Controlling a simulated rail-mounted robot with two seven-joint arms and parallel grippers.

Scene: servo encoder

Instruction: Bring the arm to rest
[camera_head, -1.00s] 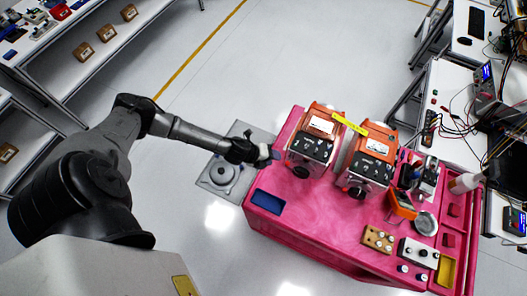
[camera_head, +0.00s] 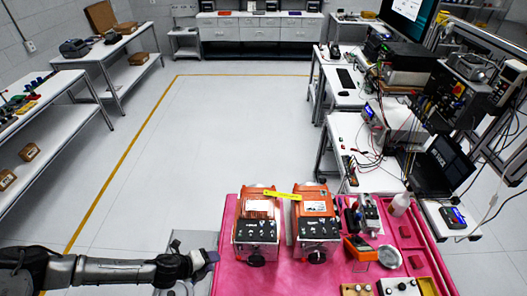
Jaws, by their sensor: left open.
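My left arm comes in low from the left, stretched level along the bottom of the head view. My left gripper (camera_head: 205,258) is open at the left edge of the pink cart (camera_head: 225,285), beside the left orange servo unit and apart from it. No object shows between its fingers. The left orange servo unit (camera_head: 257,228) and the right orange servo unit (camera_head: 316,226) stand side by side on the cart, with a yellow strip (camera_head: 283,195) across their tops. My right gripper is not in view.
A grey plate (camera_head: 190,240) lies left of the cart, partly behind my arm. An orange meter (camera_head: 360,247), a white bottle (camera_head: 400,204) and small parts fill the cart's right side. White benches with electronics stand at right, shelves at left. The floor beyond the cart is clear.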

